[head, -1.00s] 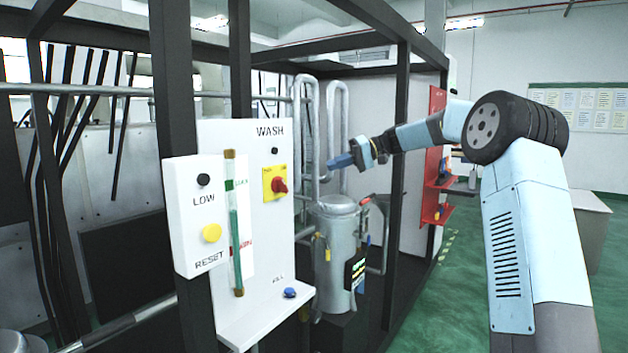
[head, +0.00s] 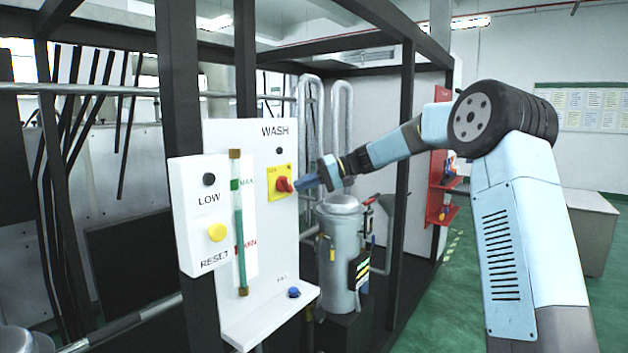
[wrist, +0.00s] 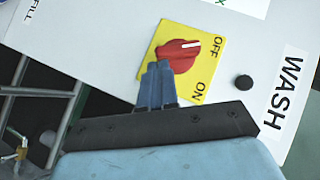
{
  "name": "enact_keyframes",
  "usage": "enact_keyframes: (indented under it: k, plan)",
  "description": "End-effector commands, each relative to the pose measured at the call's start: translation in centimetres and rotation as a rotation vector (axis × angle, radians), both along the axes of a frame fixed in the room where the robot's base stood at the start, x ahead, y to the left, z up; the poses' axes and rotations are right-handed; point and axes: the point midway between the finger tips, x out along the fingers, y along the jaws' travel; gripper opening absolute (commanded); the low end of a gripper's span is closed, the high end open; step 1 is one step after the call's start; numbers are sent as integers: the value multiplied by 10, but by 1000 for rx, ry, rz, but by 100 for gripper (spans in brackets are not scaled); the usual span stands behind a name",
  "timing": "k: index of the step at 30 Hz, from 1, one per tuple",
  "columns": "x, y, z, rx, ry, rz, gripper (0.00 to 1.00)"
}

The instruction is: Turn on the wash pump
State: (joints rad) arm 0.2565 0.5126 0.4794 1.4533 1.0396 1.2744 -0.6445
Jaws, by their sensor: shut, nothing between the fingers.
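The wash pump switch is a red rotary knob (head: 284,184) on a yellow plate (head: 277,191), on the white WASH panel (head: 268,232). In the wrist view the red knob (wrist: 178,54) has a white pointer line aimed toward the OFF label (wrist: 214,47); the ON label (wrist: 200,90) is lower on the plate. My gripper (head: 300,184) is shut with its blue fingers together. In the wrist view my gripper (wrist: 157,66) has its tips at the knob's edge, overlapping it in the picture; I cannot tell whether they touch.
A black round button or lamp (wrist: 243,82) sits beside the plate. A metal tank (head: 340,245) and dark frame posts (head: 404,180) stand to the right.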

Motion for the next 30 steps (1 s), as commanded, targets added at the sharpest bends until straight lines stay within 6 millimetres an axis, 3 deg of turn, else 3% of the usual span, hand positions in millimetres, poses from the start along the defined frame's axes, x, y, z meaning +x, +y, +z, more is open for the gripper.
enact_keyframes:
  k: [10,11,15,30]
  plan:
    - [-2,1,-1,1,1,0,0]
    - [-2,-12,-1,0,1,-3,0]
    - [-2,-1,-2,6,7,0,0]
    - [-2,2,-6,61,78,1,0]
